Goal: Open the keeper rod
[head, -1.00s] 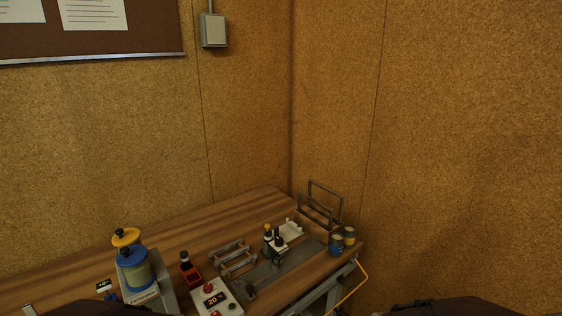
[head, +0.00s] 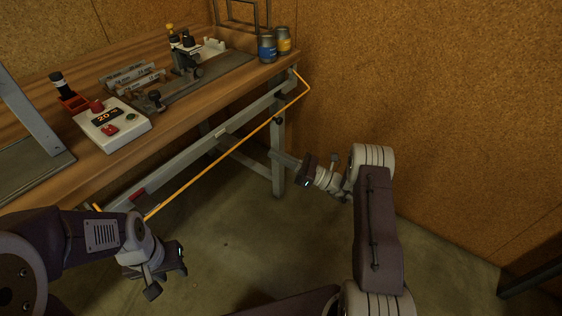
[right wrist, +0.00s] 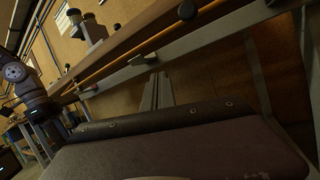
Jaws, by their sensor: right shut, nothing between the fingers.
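The long yellow rod (head: 215,163), which looks like the keeper rod, runs along the front of the bench and bends back at its right end near the bench corner. It also shows in the right wrist view (right wrist: 118,67). My right gripper (head: 278,156) is shut and empty, in front of the bench's right leg, below the rod's right part. In the right wrist view its fingers (right wrist: 157,78) lie together, pointing towards the bench front and apart from the rod. My left gripper (head: 168,268) hangs below the rod's left end, over the floor; its fingers are not clear.
A cork wall (head: 430,100) stands close on the right. The floor (head: 250,250) between my arms is clear.

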